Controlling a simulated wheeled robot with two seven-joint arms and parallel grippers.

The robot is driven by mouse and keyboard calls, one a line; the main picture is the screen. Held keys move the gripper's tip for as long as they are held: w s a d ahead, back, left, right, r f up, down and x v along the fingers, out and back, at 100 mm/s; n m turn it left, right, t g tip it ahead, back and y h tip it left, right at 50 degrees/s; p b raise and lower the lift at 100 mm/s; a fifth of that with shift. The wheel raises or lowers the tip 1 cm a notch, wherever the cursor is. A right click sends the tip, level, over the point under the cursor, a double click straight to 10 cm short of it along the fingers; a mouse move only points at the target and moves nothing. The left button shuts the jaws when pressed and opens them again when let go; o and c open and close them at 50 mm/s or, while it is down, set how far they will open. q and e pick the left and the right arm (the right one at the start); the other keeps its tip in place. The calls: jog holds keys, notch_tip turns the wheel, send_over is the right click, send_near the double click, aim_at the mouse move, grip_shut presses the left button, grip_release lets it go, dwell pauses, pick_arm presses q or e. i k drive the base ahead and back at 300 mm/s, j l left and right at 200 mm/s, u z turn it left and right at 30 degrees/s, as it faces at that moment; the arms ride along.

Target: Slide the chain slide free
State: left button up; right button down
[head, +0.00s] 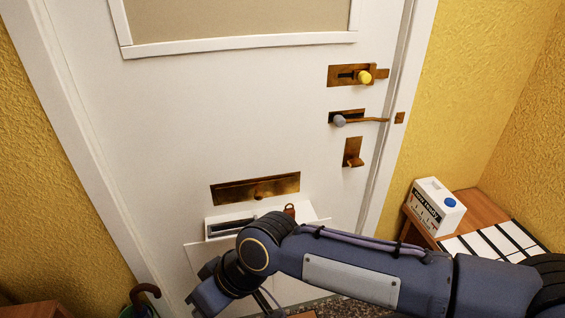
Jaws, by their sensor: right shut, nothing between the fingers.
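The chain slide's grey knob (340,120) sits at the left part of a brass plate (358,113) on the white door. A thin brass chain (376,120) runs from it to a small brass bracket (400,117) on the door frame. My right arm comes in from the lower right and bends downward. My right gripper (205,297) is low at the bottom, left of the arm, well below and apart from the chain slide. It is shut and empty; its fingertips are not clearly visible. My left gripper is not in view.
A bolt with a yellow knob (364,77) is above the chain. A brass plate (353,152) is below it. A mail slot (256,188) and white holder (232,224) are lower on the door. A white box (435,207) stands on a wooden table (468,203) at right.

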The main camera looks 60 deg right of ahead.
aim_at(338, 119)
jog(key=k+l+z, duration=0.1)
jog(key=z, duration=1.5)
